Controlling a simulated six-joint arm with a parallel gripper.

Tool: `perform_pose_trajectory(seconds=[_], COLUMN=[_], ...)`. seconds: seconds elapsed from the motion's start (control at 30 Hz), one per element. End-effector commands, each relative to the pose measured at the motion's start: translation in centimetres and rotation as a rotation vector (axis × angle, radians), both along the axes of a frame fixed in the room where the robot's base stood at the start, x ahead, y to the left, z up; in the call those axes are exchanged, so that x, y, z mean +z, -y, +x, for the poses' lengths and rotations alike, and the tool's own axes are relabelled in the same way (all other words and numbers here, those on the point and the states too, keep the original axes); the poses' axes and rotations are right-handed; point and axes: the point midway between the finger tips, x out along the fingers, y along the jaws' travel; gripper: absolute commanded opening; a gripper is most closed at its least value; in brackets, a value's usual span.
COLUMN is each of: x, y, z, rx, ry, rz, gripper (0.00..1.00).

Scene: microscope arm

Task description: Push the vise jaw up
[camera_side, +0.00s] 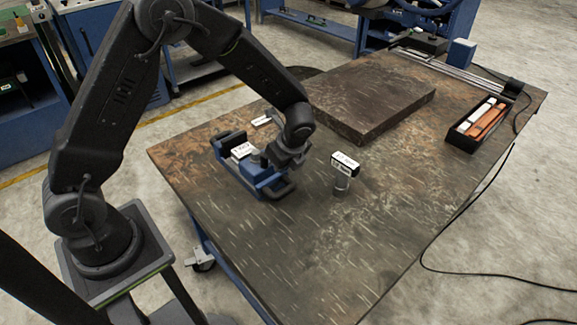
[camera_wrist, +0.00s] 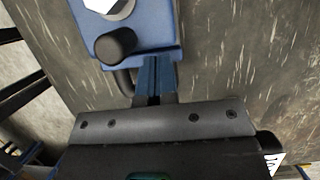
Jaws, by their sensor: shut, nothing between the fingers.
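The vise (camera_side: 264,183) lies on the table in the side view, a blue body with black ends and a white-topped block (camera_side: 242,150) in it. Its blue jaw (camera_wrist: 135,38) with a black knob (camera_wrist: 115,46) fills the upper part of the wrist view. My gripper (camera_side: 275,160) is low over the vise's right half. Its shut, empty fingers (camera_wrist: 155,75) point at the near edge of the blue jaw and overlap it in the picture. I cannot tell whether they touch it. My gripper hides part of the vise in the side view.
A small labelled black-and-white object (camera_side: 345,162) stands right of the vise. A small white-topped piece (camera_side: 262,120) lies behind it. A thick dark slab (camera_side: 372,95) lies farther back, and a black tray (camera_side: 460,140) is at the right edge. The table front (camera_side: 320,250) is clear.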

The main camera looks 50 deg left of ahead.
Motion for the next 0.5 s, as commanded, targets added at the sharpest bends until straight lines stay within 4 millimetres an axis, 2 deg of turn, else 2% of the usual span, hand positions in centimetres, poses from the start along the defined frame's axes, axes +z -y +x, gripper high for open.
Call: perform_pose_trajectory(seconds=[0.37,0.5], x=[0.0,0.0], y=[-0.3,-1.6], z=[0.0,0.0], rx=[0.000,0.003], ry=[0.000,-0.001], rz=[0.000,0.001], gripper=[0.00,0.00])
